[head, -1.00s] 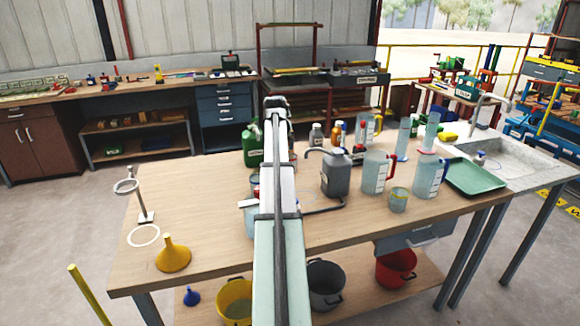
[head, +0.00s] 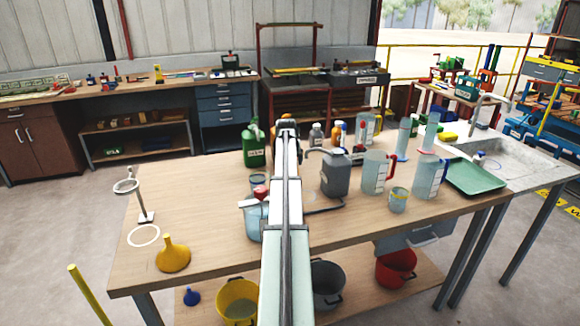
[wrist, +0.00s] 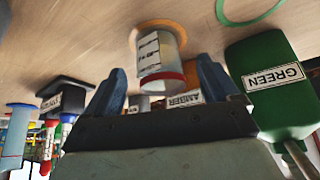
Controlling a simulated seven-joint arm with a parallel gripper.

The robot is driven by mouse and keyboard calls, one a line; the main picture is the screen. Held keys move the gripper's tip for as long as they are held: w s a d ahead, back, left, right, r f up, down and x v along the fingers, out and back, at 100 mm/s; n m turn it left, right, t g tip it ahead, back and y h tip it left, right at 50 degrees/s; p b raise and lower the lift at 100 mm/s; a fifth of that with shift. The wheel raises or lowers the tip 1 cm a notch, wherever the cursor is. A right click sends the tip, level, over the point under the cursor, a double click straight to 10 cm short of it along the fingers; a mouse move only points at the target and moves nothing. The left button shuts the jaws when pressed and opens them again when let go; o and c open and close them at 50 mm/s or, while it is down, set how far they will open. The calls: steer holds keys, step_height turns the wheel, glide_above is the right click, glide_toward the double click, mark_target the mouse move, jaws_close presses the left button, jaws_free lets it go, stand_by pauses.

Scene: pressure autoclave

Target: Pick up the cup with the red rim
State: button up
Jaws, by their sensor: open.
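The cup with the red rim (wrist: 160,55) shows in the wrist view, where the table top is at the top of the picture. It is whitish with a printed label, and its red rim points down in the picture, toward my gripper. My gripper (wrist: 160,92) is open, with one blue-grey finger on each side of the cup in the picture. The cup appears to lie ahead of the fingertips; I cannot tell whether they reach around it. In the head view my arm covers the gripper, and I cannot make out the red-rimmed cup there.
A green jug (head: 255,148) stands close beside my arm; it also shows in the wrist view (wrist: 270,90). A grey can (head: 336,175), a red-handled jug (head: 376,173) and a small cup (head: 398,200) stand to the right. The table's left part is mostly clear.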

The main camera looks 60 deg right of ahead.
steer(key=shift+d+x, duration=0.15)
steer(key=shift+x, duration=1.1)
steer(key=shift+d+x, duration=0.15)
steer(key=shift+x, duration=1.15)
steer(key=shift+w+r, duration=0.1)
steer(key=shift+r, duration=0.1)
steer(key=shift+c, duration=0.5)
steer(key=c, duration=1.1)
steer(key=shift+o, duration=0.2)
steer(key=shift+r, duration=0.1)
